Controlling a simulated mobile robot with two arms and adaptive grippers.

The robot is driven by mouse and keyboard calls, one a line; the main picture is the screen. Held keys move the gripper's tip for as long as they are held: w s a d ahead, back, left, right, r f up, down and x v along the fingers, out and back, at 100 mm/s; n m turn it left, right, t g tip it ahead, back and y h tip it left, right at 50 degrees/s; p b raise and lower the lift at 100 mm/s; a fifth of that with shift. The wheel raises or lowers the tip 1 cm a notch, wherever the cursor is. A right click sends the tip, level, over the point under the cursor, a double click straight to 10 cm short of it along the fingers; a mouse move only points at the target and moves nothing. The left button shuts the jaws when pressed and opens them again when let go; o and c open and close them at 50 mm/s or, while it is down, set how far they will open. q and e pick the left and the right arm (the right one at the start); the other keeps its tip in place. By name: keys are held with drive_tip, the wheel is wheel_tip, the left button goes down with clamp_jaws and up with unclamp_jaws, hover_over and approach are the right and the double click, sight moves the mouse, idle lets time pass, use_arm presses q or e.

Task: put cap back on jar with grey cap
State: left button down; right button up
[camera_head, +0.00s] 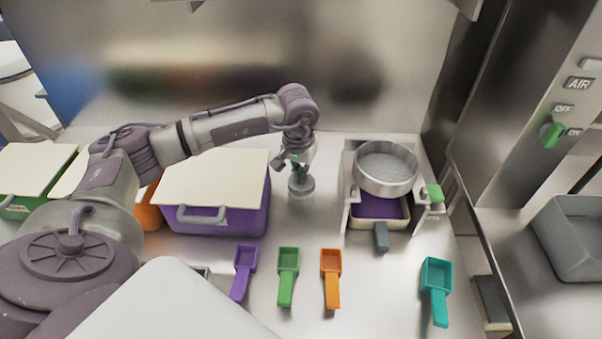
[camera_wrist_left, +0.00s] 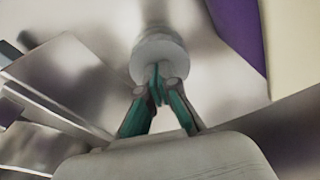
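A small grey round jar (camera_head: 301,188) stands on the steel counter, right of the purple bin. My left gripper (camera_head: 297,171) is directly above it, pointing down, with its tips at the jar's top. In the left wrist view, the teal-padded fingers (camera_wrist_left: 158,82) come together against a pale grey round cap (camera_wrist_left: 160,58). They look shut on its middle, though the grip point is blurred. Whether the cap touches the jar's rim all round I cannot tell. My right gripper is not in view.
A purple bin (camera_head: 235,222) with a cream lid stands close left of the jar. A round metal sieve (camera_head: 387,168) on a stand is to the right. Purple (camera_head: 243,270), green (camera_head: 288,272), orange (camera_head: 331,275) and teal (camera_head: 437,285) scoops lie in front.

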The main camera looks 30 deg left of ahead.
use_arm(q)
drive_tip(key=shift+r+p, duration=1.75)
drive_tip(key=shift+r, duration=1.75)
drive_tip(key=shift+f, duration=0.1)
